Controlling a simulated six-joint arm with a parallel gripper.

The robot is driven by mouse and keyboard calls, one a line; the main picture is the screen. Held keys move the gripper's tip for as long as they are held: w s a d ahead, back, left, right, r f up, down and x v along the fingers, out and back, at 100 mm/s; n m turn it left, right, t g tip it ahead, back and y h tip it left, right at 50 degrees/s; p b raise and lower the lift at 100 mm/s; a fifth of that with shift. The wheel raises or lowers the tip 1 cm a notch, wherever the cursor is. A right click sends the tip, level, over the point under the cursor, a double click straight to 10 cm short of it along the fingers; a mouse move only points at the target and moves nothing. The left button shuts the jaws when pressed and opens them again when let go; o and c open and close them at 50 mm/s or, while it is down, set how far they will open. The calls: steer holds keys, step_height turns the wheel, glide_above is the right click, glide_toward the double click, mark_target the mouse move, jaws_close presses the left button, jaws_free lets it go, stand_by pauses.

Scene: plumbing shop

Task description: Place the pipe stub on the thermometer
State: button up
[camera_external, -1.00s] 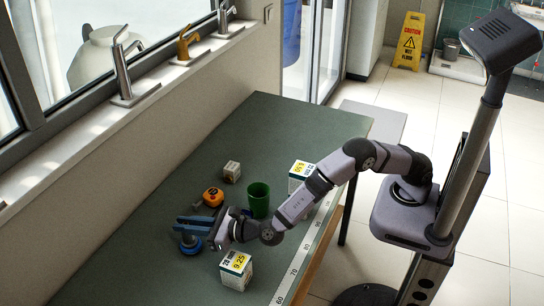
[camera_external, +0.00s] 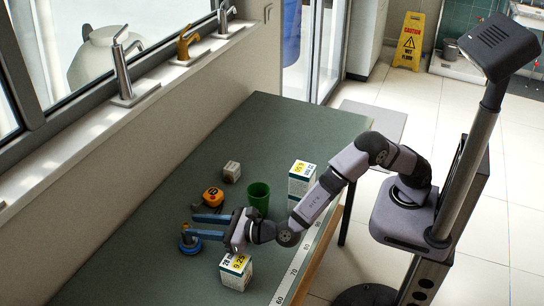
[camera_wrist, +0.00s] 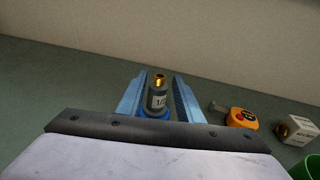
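The pipe stub (camera_wrist: 157,98) is a grey cylinder with a brass top and a "1/2" label. It stands upright on a round blue thing, which looks like the thermometer (camera_wrist: 148,144), mostly hidden in the wrist view. In the external view the blue disc (camera_external: 190,248) lies on the bench's left part with the small stub (camera_external: 186,231) on top. My gripper (camera_external: 189,225) is open, its blue fingers level and pointing left. In the wrist view my gripper (camera_wrist: 159,78) has a finger on each side of the stub, with gaps between.
A yellow tape measure (camera_external: 212,196), a small box (camera_external: 231,171) and a green cup (camera_external: 259,194) stand behind my gripper. A white box (camera_external: 236,271) is close in front of it. The bench's far end (camera_external: 290,125) is clear.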

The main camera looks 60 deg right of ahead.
steer(key=b+v, duration=0.1)
steer(key=v, duration=0.6)
steer(key=shift+s+b, duration=0.3)
steer(key=shift+b, duration=0.05)
steer(key=d+r+m+g+h+p, duration=0.2)
steer(key=d+r+m+h+p, duration=0.3)
steer(key=d+m, duration=0.9)
steer(key=d+r+m+g+h+p, duration=0.25)
steer(key=d+r+m+p, duration=0.35)
steer(key=d+m, duration=0.75)
steer(key=s+d+f+m+g+h, duration=0.1)
steer(key=s+d+f+m+g, duration=0.35)
steer(key=s+d, duration=0.3)
steer(key=s+d+f+m+g, duration=0.4)
steer(key=s+d+f, duration=0.2)
steer(key=d, duration=0.3)
steer(key=s+f+g+y, duration=0.1)
steer(key=s, duration=0.1)
steer(key=s+f+m+g+y, duration=0.1)
steer(key=s+f, duration=0.1)
steer(key=s, duration=0.1)
steer(key=s+f+g+y, duration=0.1)
steer(key=s+y, duration=0.1)
steer(key=s, duration=0.1)
steer(key=shift+f+m, duration=0.3)
steer(key=shift+f, duration=0.1)
steer(key=shift+s+a+f+m+y+b, duration=0.3)
steer(key=shift+s+a+y, duration=0.1)
steer(key=shift+a+y, duration=0.25)
